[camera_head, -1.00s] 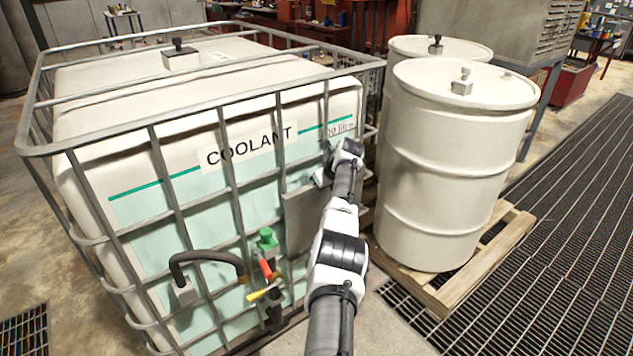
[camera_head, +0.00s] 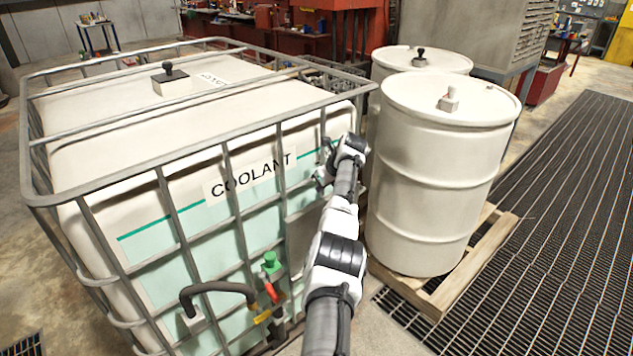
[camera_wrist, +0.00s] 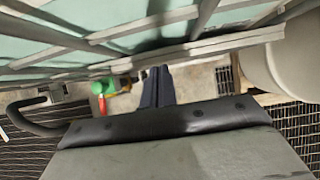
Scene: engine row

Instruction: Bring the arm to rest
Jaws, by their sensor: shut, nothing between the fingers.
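My arm reaches up the middle of the head view, in front of the coolant tank (camera_head: 75,140). My gripper (camera_head: 324,178) is at its far end, near the tank's right front corner, small and partly hidden by the wrist. In the wrist view, my gripper (camera_wrist: 158,72) shows two dark fingers side by side, shut with nothing between them. They point past the tank's cage bars (camera_wrist: 200,46), toward the floor. I cannot tell the exact gap between gripper and cage.
White drums (camera_head: 432,185) stand close to the right of my arm on a wooden pallet (camera_head: 478,262). The tank's valve, with a green cap (camera_head: 271,262), and a black hose (camera_head: 215,289) stick out left of my arm. Floor grating (camera_head: 560,230) lies clear at right.

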